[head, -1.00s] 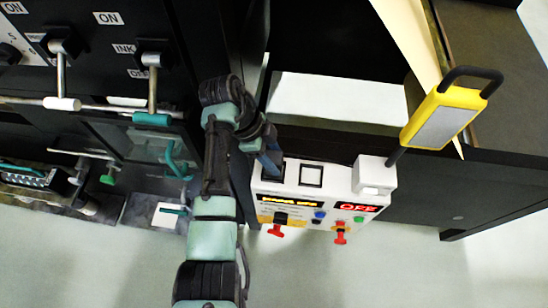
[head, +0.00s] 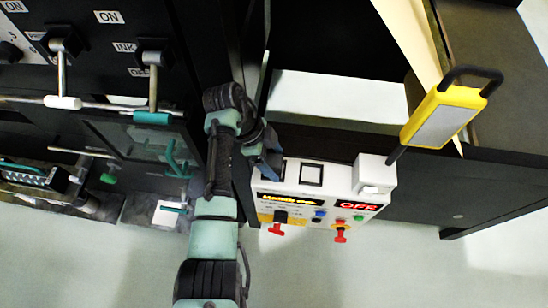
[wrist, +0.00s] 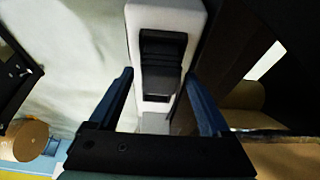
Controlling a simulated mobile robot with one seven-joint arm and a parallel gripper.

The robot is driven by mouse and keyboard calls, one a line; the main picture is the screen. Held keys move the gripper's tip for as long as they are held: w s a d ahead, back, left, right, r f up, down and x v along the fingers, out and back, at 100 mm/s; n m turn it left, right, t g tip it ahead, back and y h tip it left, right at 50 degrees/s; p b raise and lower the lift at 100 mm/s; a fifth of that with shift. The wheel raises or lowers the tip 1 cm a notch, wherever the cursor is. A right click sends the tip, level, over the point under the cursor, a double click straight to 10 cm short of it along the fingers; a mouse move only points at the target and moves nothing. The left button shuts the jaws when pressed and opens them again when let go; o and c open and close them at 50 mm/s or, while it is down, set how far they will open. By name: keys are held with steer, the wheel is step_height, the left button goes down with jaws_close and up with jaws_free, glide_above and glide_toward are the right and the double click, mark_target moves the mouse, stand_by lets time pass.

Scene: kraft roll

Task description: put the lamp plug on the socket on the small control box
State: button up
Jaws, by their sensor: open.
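The small white control box (head: 329,207) is right of centre in the head view, with a dark panel and a black-framed white square (head: 311,174) on top. My gripper (head: 272,166) is at the box's upper left end, partly hidden by my arm. In the wrist view my gripper (wrist: 158,73) is open and empty. A black block (wrist: 163,50) on the white box top lies just beyond the fingertips, roughly centred between them. I cannot tell whether it is the lamp plug or a socket. A yellow lamp (head: 442,114) stands on a dark stalk at a white block (head: 374,175).
The box front carries red levers (head: 340,232), buttons and a red OFF display (head: 358,206). A large black machine with levers (head: 63,100) fills the left. A dark table panel (head: 455,190) stands at the right. The pale floor in front is clear.

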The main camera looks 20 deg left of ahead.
steer(key=v, duration=1.2)
steer(key=shift+a+r, duration=0.1)
steer(key=shift+r, duration=0.05)
